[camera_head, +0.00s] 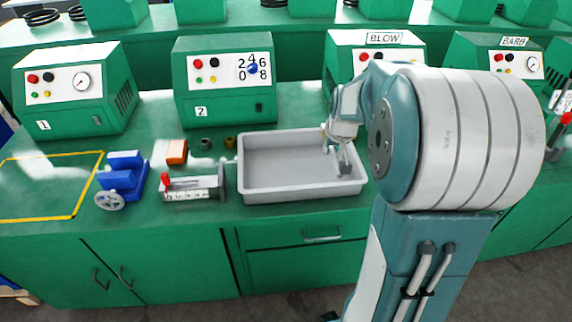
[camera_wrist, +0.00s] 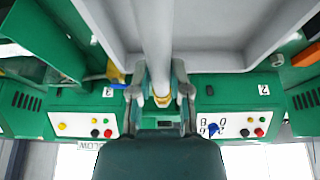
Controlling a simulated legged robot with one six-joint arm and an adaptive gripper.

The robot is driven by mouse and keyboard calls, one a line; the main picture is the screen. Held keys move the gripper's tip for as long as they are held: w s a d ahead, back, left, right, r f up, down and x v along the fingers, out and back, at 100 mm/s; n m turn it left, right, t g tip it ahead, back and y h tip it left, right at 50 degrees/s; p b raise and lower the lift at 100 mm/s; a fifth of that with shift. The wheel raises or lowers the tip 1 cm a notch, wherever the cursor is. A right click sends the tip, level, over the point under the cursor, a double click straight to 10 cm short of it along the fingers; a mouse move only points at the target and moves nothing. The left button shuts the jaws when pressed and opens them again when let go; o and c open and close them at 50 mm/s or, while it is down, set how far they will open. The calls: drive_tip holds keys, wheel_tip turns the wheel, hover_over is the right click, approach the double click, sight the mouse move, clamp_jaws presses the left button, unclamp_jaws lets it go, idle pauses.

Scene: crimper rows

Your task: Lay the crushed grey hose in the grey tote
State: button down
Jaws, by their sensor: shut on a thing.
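The grey tote (camera_head: 244,170) sits on the green bench, right of centre in the head view, with a bare floor where I can see it. My gripper (camera_head: 341,158) is over the tote's right end and points down. In the wrist view my gripper (camera_wrist: 159,85) is shut around a grey hose (camera_wrist: 157,35) with a brass-coloured end fitting. The hose runs away from the jaws over the tote, whose wall also shows in the wrist view (camera_wrist: 222,60). I cannot tell whether the hose touches the tote. In the head view the hose is hard to make out.
Machine 1 (camera_head: 72,92), machine 2 (camera_head: 222,85) and the BLOW machine (camera_head: 345,52) stand behind. A blue vise (camera_head: 122,178), an orange block (camera_head: 176,152) and a small gauge fixture (camera_head: 192,189) lie left of the tote. The yellow-outlined area (camera_head: 40,185) is empty.

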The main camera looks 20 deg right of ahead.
drive_tip(key=w+d+f, duration=0.2)
drive_tip(key=w+d, duration=0.3)
drive_tip(key=d, duration=0.5)
hover_over(297, 168)
drive_tip(key=s+d, duration=0.1)
drive_tip(key=s, duration=0.1)
wheel_tip(297, 168, down, 9)
drive_tip(key=shift+s+r, duration=0.1)
drive_tip(key=shift+s, duration=0.05)
drive_tip(key=shift+a+f, duration=0.2)
drive_tip(key=f, duration=0.1)
drive_tip(key=a+f, duration=0.1)
drive_tip(key=f, duration=0.1)
drive_tip(key=shift+w+a+f, duration=0.2)
drive_tip(key=shift+w+f, duration=0.1)
drive_tip(key=shift+f, duration=0.1)
drive_tip(key=shift+d+f, duration=0.1)
drive_tip(key=shift+d, duration=0.2)
drive_tip(key=shift+f, duration=0.1)
drive_tip(key=shift+a+f, duration=0.15)
drive_tip(key=shift+f, duration=0.15)
drive_tip(key=shift+f, duration=0.15)
